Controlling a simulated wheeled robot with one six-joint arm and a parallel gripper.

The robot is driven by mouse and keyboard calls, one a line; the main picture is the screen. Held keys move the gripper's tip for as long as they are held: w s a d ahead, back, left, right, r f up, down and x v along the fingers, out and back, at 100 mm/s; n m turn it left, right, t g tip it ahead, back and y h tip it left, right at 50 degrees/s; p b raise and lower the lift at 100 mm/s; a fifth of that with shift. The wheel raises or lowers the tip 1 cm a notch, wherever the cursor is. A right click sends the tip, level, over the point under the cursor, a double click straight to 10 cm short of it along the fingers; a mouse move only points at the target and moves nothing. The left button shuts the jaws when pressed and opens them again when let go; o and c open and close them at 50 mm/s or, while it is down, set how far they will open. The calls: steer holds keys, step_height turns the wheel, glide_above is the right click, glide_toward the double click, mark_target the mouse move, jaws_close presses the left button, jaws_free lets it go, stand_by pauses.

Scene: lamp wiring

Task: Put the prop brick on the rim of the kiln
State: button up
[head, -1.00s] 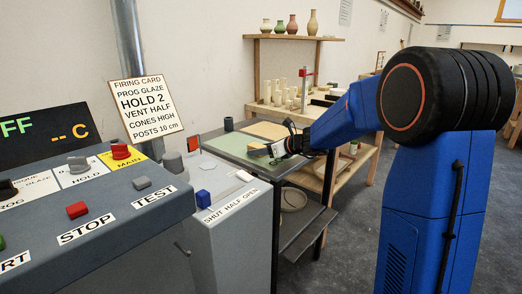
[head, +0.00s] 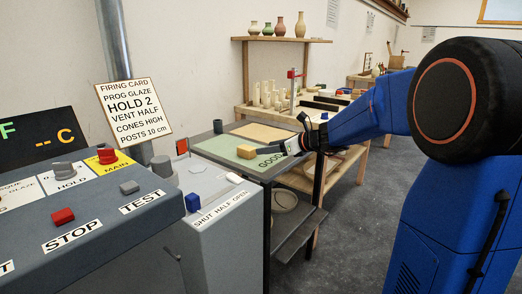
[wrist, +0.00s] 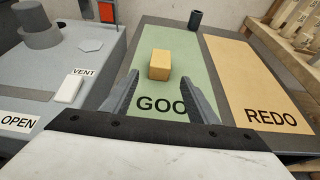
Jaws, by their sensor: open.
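The prop brick, a small yellow-tan block (head: 246,151), sits on the green GOOD mat (head: 222,147) on the side table. In the wrist view the brick (wrist: 159,65) lies just beyond and between my fingertips, on the green mat (wrist: 190,55). My gripper (wrist: 161,90) is open and empty, pointing at the brick. In the head view my gripper (head: 283,147) is to the right of the brick, low over the mat. The kiln seems to be the grey unit (head: 235,235) at left with the vent scale; I cannot make out its rim.
A control panel (head: 110,225) with knobs and buttons fills the left front. A flue pipe (head: 121,60) and firing card (head: 136,109) rise behind it. A dark cup (wrist: 195,19) stands at the mats' far edge. The tan REDO mat (wrist: 255,85) lies to the right.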

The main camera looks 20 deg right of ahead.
steer(key=shift+v, duration=0.8)
steer(key=s+a+f+n+g, duration=0.1)
steer(key=s+a+n+g, duration=0.2)
steer(key=s, duration=0.4)
steer(key=s+a+n, duration=0.3)
steer(key=s+n, duration=0.3)
steer(key=s, duration=0.1)
steer(key=s+f+n+g+h, duration=0.1)
steer(key=s+f+n+h, duration=0.1)
steer(key=s+n, duration=0.4)
steer(key=s+f+n+g+h, duration=0.2)
steer(key=s+f+n, duration=0.3)
steer(key=s, duration=0.9)
steer(key=shift+s+d+n, duration=0.15)
steer(key=shift+d+n, duration=0.2)
steer(key=shift+n, duration=0.65)
steer(key=shift+o, duration=0.9)
steer(key=s+d+f+n+h, duration=0.3)
steer(key=s+d+n, duration=0.2)
steer(key=s, duration=0.3)
steer(key=shift+s+d+f+n+h, duration=0.25)
steer(key=shift+n+h, duration=0.15)
steer(key=shift+n, duration=0.4)
steer(key=o, duration=0.4)
steer(key=shift+s+d, duration=0.2)
steer(key=shift+w, duration=0.1)
